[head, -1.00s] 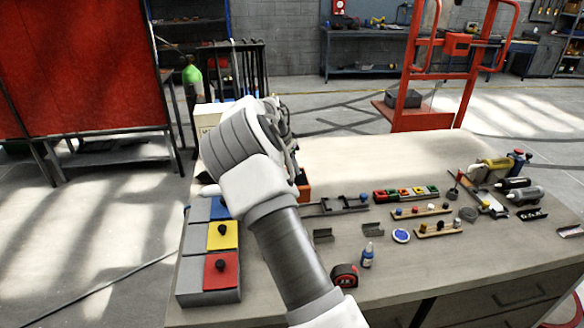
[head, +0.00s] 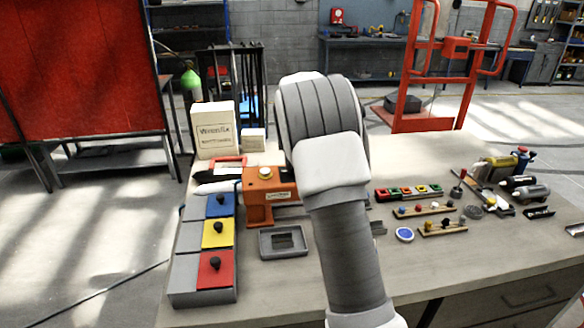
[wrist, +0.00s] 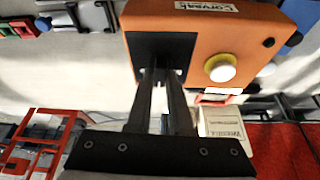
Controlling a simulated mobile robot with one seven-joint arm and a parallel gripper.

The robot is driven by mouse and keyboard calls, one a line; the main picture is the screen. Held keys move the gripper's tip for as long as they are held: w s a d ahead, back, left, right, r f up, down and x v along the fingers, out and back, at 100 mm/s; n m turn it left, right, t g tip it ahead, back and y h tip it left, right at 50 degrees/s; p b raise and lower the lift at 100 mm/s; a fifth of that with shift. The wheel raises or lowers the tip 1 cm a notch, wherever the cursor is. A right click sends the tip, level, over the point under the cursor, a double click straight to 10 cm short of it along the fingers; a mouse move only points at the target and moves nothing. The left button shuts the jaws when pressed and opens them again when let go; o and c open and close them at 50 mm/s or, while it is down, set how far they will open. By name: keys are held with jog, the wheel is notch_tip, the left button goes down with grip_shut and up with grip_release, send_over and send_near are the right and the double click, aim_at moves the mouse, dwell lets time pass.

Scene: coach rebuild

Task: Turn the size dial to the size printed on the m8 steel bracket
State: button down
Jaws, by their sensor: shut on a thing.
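The orange machine (head: 260,207) stands at the left of the bench, partly behind my arm. The wrist view shows its orange body (wrist: 268,30) with a black panel (wrist: 186,45) and a pale, yellow-rimmed round button (wrist: 222,67). My gripper (wrist: 163,74) has its two dark fingers close together, tips at the black panel. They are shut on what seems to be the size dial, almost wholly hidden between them. In the head view my arm hides the gripper. A grey metal bracket (head: 378,228) shows beside my arm; no print is readable on it.
A grey tray (head: 283,243) lies in front of the machine. Blue, yellow and red knobbed lids (head: 218,233) line the left edge. White boxes (head: 214,130) stand behind. Small boards (head: 440,228), a blue disc (head: 404,234) and bottles (head: 522,190) lie to the right.

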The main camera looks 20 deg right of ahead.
jog(key=n+y, duration=0.1)
jog(key=n, duration=0.3)
jog(key=n+y, duration=0.1)
jog(key=n, duration=0.1)
jog(key=shift+d+r+y, duration=0.1)
jog(key=shift+d+y, duration=0.15)
jog(key=shift+y, duration=0.05)
jog(key=n, duration=0.2)
jog(key=n+y+p, duration=0.1)
jog(key=n, duration=0.1)
jog(key=shift+g+y, duration=0.3)
jog(key=shift+n, duration=0.5)
jog(key=c, duration=0.8)
grip_release()
jog(key=v, duration=1.7)
jog(key=shift+w+d+r+p, duration=0.1)
jog(key=shift+w+r+p, duration=0.1)
jog(key=shift+p, duration=0.1)
